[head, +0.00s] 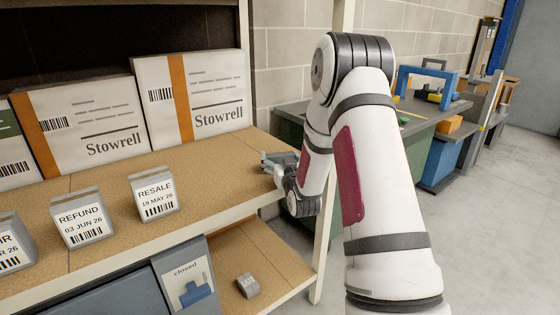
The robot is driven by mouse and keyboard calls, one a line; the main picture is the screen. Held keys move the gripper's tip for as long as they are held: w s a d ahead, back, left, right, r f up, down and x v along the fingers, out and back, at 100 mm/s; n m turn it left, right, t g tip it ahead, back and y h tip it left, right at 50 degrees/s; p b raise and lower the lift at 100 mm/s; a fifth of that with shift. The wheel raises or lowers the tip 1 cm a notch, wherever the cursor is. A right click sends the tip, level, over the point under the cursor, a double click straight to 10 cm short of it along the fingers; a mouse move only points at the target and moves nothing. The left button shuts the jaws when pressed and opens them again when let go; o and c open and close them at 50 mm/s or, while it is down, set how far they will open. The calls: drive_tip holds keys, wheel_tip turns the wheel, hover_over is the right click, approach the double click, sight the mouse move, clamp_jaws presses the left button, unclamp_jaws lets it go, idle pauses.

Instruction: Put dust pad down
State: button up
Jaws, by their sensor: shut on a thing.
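My gripper (275,165) is at the far right end of the upper shelf (225,160), just over or at its board. It is small in the head view and partly covered by my own arm. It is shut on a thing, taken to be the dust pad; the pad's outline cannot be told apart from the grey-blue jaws. Whether the pad touches the board cannot be told.
Small labelled blocks, REFUND (82,218) and RESALE (153,194), stand along the shelf's front. White Stowrell boxes (190,98) stand behind. A small grey block (247,285) lies on the lower shelf. The board between RESALE and my gripper is clear.

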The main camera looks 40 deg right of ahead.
drive_tip(key=shift+f, duration=0.1)
drive_tip(key=o, duration=1.2)
drive_tip(key=shift+o, duration=0.2)
